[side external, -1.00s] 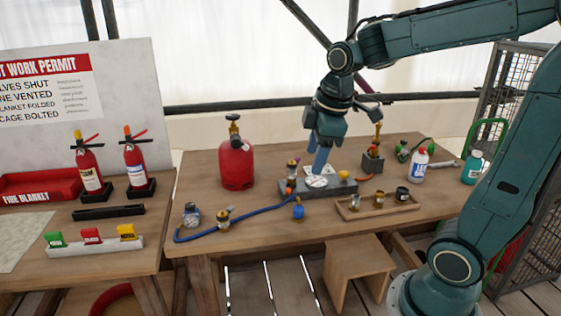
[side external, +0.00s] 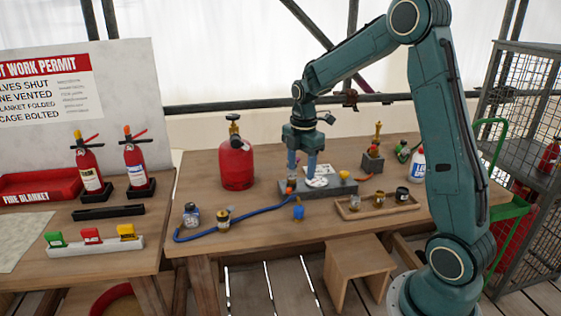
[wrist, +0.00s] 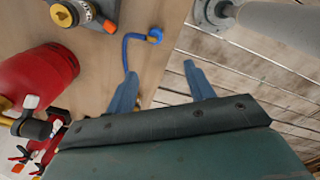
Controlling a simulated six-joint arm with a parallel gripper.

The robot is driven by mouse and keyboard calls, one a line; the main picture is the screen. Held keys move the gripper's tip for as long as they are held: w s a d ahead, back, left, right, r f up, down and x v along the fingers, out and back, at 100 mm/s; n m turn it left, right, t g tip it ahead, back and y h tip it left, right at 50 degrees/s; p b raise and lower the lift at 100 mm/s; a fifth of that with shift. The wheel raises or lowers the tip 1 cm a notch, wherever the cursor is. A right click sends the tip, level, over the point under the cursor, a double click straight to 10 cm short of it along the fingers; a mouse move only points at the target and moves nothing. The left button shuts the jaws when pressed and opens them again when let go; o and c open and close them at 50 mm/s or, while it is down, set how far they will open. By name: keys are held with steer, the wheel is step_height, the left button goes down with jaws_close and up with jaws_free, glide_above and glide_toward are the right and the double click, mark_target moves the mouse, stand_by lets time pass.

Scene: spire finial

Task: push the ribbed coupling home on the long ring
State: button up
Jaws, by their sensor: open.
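My gripper (side external: 303,174) is open, fingers pointing down over the left part of the grey block (side external: 322,188). In the wrist view its two fingers (wrist: 162,82) are spread with nothing held between them. I cannot tell which piece is the ribbed coupling or the long ring, or how far one sits on the other.
A blue hose (side external: 240,220) curves across the table front, near a blue knob (side external: 298,212). A red gas bottle (side external: 237,163) stands behind to the left. A wooden tray (side external: 378,206) with small parts lies to the right. A brass fitting (side external: 223,218) stands at the front left.

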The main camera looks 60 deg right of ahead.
mark_target(299, 204)
steer(key=shift+w+d+f+n, duration=0.15)
steer(key=shift+d+f+n, duration=0.15)
steer(key=shift+f, duration=0.2)
steer(key=shift+w+d+f+n, duration=0.15)
steer(key=shift+d+f+n, duration=0.05)
steer(key=shift+d+f, duration=0.25)
step_height(299, 204, down, 8)
steer(key=shift+a+f, duration=0.1)
steer(key=shift+f, duration=0.2)
steer(key=shift+w+f, duration=0.15)
steer(key=shift+f, duration=2.4)
steer(key=c, duration=1)
